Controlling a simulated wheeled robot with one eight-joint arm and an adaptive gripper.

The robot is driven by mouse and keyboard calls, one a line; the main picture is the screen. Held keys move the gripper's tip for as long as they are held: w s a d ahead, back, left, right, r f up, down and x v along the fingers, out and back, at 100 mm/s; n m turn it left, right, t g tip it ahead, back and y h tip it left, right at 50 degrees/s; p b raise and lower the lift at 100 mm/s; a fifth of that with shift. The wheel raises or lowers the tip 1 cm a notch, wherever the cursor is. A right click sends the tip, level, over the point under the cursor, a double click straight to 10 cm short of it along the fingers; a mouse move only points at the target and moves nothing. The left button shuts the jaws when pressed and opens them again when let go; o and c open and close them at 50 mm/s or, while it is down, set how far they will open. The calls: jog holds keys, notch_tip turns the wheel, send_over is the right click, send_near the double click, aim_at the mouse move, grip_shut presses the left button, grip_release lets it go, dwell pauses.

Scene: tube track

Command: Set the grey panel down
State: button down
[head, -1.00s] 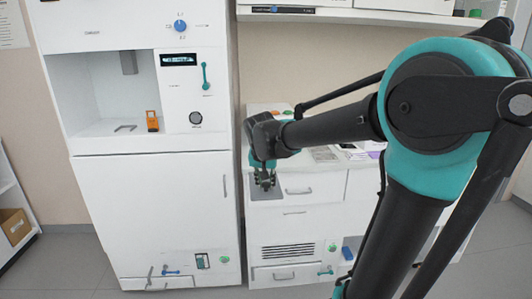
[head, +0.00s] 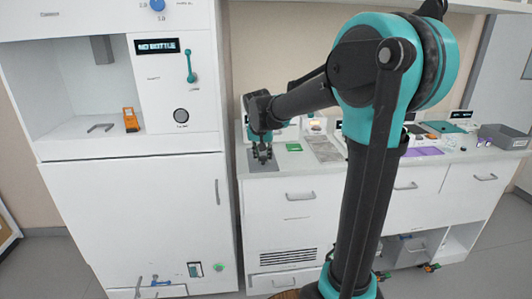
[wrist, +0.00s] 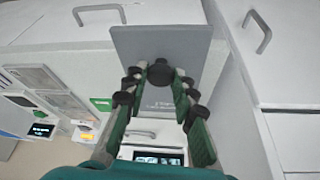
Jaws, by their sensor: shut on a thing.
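The grey panel (head: 258,166) is a flat plate at the left front corner of the white counter in the head view. In the wrist view the panel (wrist: 190,48) fills the upper middle, with small print near its lower part and a dark round knob (wrist: 160,73) on its face. My gripper (head: 263,155) is above the panel, fingers down. In the wrist view the fingertips of my gripper (wrist: 158,77) close around the knob from both sides. I cannot tell whether the panel touches the counter or hangs just above it.
A tall white cabinet (head: 135,200) with a "NO BOTTLE" display (head: 157,46) stands close at the left. The counter (head: 224,163) extends right, carrying a green card (head: 294,148), a grey mat (head: 325,149), a purple mat (head: 424,151) and a grey bin (head: 505,136).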

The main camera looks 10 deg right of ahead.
jog(key=w, duration=0.3)
jog(key=w+d, duration=0.1)
jog(key=w, duration=0.2)
jog(key=w+d, duration=0.1)
jog(key=w, duration=0.2)
jog(key=shift+d, duration=0.15)
jog(key=shift+s+x, duration=0.15)
jog(key=shift+x, duration=0.75)
jog(key=shift+s+x, duration=0.15)
jog(key=shift+x, duration=0.75)
jog(key=shift+f, duration=0.25)
jog(key=c, duration=1.2)
grip_release()
jog(key=shift+r, duration=0.1)
jog(key=v, duration=1.2)
jog(key=s+d+f+n, duration=0.1)
jog(key=s+d+f, duration=0.1)
jog(key=s+f, duration=0.6)
jog(key=s+d+f+n, duration=0.1)
jog(key=s+d+f, duration=0.2)
jog(key=s+f, duration=0.4)
jog(key=s+d+f+n+y, duration=0.1)
jog(key=s+f, duration=0.7)
jog(key=s, duration=1)
jog(key=shift+d+f, duration=0.3)
jog(key=shift+d, duration=0.45)
